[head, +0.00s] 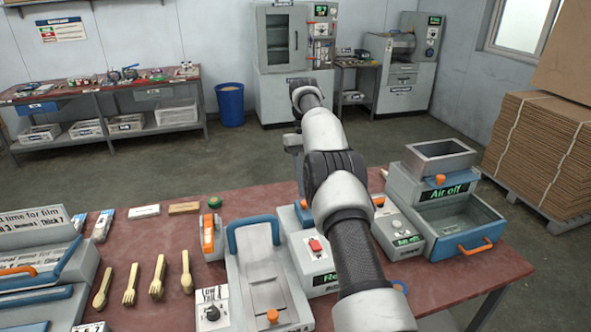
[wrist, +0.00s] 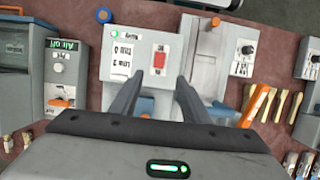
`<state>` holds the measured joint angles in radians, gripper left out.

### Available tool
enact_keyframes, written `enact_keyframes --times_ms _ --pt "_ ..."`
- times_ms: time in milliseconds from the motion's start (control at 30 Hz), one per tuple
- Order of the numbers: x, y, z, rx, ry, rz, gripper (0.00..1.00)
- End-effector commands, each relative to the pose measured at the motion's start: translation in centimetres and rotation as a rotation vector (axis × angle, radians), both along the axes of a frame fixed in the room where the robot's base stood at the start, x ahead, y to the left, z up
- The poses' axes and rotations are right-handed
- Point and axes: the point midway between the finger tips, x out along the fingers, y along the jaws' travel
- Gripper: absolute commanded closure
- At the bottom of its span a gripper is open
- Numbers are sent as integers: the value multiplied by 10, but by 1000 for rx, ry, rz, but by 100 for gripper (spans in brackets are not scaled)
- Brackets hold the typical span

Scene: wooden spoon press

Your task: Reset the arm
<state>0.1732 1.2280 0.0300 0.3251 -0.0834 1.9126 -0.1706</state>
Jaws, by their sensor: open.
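My arm (head: 345,205) stretches from the bottom right of the head view up over the table. Its end points away, and the fingers are hidden there. In the wrist view my gripper (wrist: 158,82) shows two dark fingers apart, with nothing between them. They hang above a grey box with a red button (wrist: 160,62) and a white label. The same box (head: 312,262) stands beside my arm in the head view, with a green display partly hidden by the arm.
The red table (head: 165,233) is crowded. Wooden spoons and forks (head: 157,277) lie left of a grey press with a blue handle (head: 255,262). An "Air off" machine (head: 445,215) stands at right. A blue bin (head: 230,104), cabinet (head: 280,75) and stacked cardboard (head: 540,155) stand behind; floor between is free.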

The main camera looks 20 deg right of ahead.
Motion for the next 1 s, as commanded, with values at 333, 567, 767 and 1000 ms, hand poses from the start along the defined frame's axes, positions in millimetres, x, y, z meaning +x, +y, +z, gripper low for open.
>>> enact_keyframes --times_ms 333,567,767,1000 --pt "-3 16 68 -17 -97 13 58" --pt "-47 45 159 -36 -260 26 58" --pt "-116 70 209 -42 -405 29 58" --pt "-219 95 223 -36 -578 24 58"
